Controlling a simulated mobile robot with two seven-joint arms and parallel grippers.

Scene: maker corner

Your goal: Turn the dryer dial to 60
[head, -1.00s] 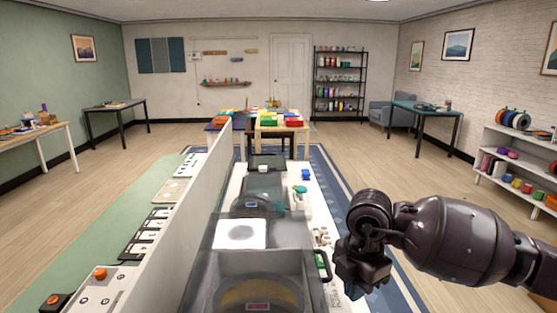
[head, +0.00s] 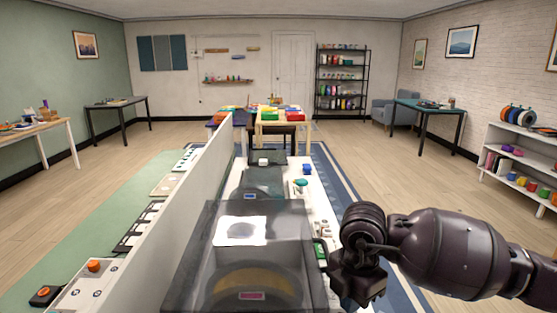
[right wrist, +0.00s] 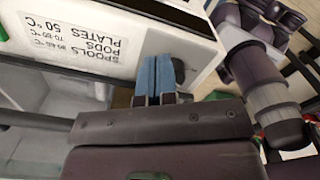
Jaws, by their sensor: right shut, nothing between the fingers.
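The dryer (head: 190,275) appears to be the grey see-through box at the bottom middle of the head view, with a round amber spool (head: 248,280) inside. My right gripper (head: 356,300) is just right of it, pointing down. In the right wrist view a white panel (right wrist: 110,30) carries an upside-down printed label reading spools, pods, plates and temperatures. The blue fingers of my right gripper (right wrist: 155,75) are shut together and empty in front of this panel. A dark rounded knob (right wrist: 180,71), probably the dial, is right beside the fingertips; I cannot tell if they touch. Its setting is unreadable. My left gripper is out of view.
A tall white divider (head: 190,195) runs along the left of the dryer. Further boxes (head: 263,184) and small items, including a teal-topped one (head: 301,183), stand on the white bench behind. Open wood floor (head: 380,165) lies to the right.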

